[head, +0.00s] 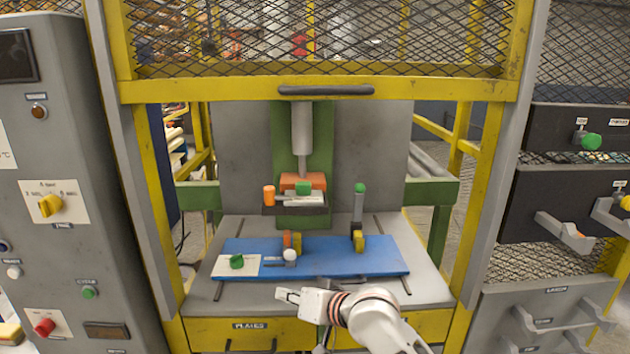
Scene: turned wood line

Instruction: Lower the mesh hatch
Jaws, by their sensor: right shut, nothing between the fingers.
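The mesh hatch (320,85) is a yellow frame with black wire mesh, raised above the machine's work opening. A dark handle bar (326,90) runs along its lower edge. My right gripper (280,294) is in front of the machine table's front edge, low in the view and well below the handle. Its fingers are shut and empty, pointing left. My left gripper is not in view.
Inside the opening, a blue plate (350,262) bears clamps and knobs on a grey table (230,228). A press head (303,140) hangs behind. A control cabinet (60,150) stands left, drawers (570,125) right. Space between gripper and handle looks clear.

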